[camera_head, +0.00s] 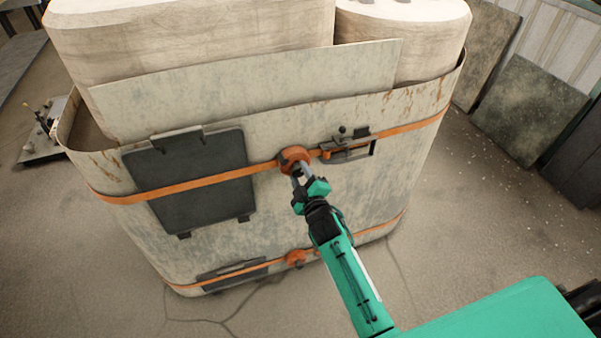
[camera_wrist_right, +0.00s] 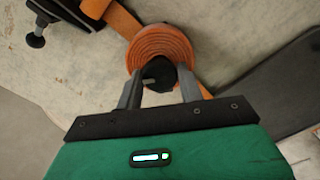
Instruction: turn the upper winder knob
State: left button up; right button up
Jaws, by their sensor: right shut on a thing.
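The upper winder (camera_head: 294,158) is a coil of orange strap on the front of a large worn grey container (camera_head: 290,222). In the right wrist view the orange coil (camera_wrist_right: 162,50) has a small dark knob (camera_wrist_right: 159,74) at its lower middle. My right gripper (camera_head: 299,176) reaches up to the winder from below. In the right wrist view its two fingers (camera_wrist_right: 160,90) stand on either side of the knob and are shut on it. The fingers partly hide the knob in the head view. My left gripper is not in view.
A lower orange winder (camera_head: 296,258) sits on the lower strap. A dark panel (camera_head: 192,178) is left of the upper winder, and a dark latch bracket (camera_head: 347,148) is to its right. Large pale blocks (camera_head: 190,40) stand in the container. Floor around it is mostly clear.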

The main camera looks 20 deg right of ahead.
jog(key=m+p, duration=0.3)
jog(key=m, duration=0.4)
jog(key=shift+m, duration=0.3)
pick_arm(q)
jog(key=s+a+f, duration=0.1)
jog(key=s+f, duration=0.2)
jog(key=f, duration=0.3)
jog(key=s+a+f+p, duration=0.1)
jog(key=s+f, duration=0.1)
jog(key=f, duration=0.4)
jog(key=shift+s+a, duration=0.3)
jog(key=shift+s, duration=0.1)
pick_arm(e)
jog(key=shift+f+m, duration=0.1)
jog(key=shift+m, duration=0.8)
jog(key=o, duration=1)
jog(key=shift+s, duration=0.1)
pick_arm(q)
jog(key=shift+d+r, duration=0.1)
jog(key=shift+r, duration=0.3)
pick_arm(e)
jog(key=s, duration=1.3)
jog(key=shift+s+d, duration=0.25)
jog(key=shift+s, duration=0.05)
